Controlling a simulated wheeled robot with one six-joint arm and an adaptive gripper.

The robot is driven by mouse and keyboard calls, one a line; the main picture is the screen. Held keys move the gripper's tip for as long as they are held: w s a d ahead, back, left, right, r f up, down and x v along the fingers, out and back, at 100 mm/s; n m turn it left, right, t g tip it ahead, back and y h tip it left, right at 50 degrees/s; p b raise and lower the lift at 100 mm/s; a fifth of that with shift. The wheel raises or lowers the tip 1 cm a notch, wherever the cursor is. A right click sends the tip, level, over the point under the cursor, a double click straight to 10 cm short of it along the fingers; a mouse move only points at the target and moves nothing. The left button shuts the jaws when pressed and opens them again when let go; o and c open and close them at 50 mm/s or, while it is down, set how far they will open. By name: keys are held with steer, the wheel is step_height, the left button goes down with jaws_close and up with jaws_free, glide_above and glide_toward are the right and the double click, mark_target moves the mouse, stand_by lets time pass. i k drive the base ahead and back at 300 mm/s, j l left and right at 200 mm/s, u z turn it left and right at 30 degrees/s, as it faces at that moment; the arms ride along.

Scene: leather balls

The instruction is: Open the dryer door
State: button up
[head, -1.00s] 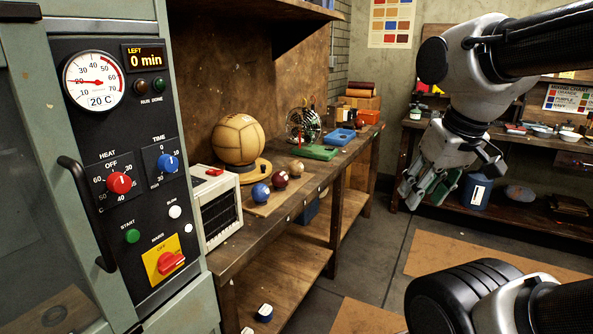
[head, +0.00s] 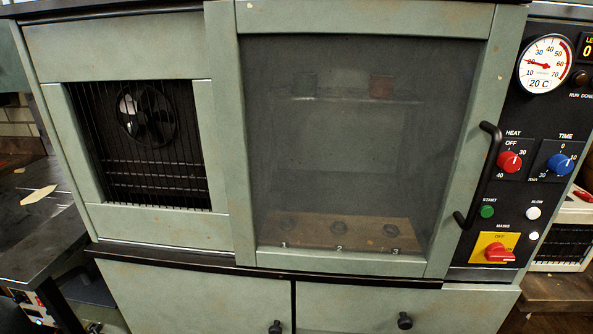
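The dryer door (head: 476,75) is a green-framed door with a dark glass window (head: 350,130), in the middle of the head view. It looks shut. A black bar handle (head: 485,178) stands upright on its right side, beside the control panel. Through the glass I see a shelf with several round seats; the numbers 1, 2 and 3 mark its front edge. My gripper is not in the head view now.
The black control panel (head: 525,140) has a gauge at 20 C, a red heat knob (head: 509,162), a blue time knob (head: 559,164) and a red mains switch (head: 499,252). A fan grille (head: 140,140) is left of the door. Cupboards with black knobs are below.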

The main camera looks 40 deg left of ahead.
mark_target(499, 27)
steer(key=u, duration=1.4)
steer(key=k+u, duration=0.15)
steer(key=k, duration=0.4)
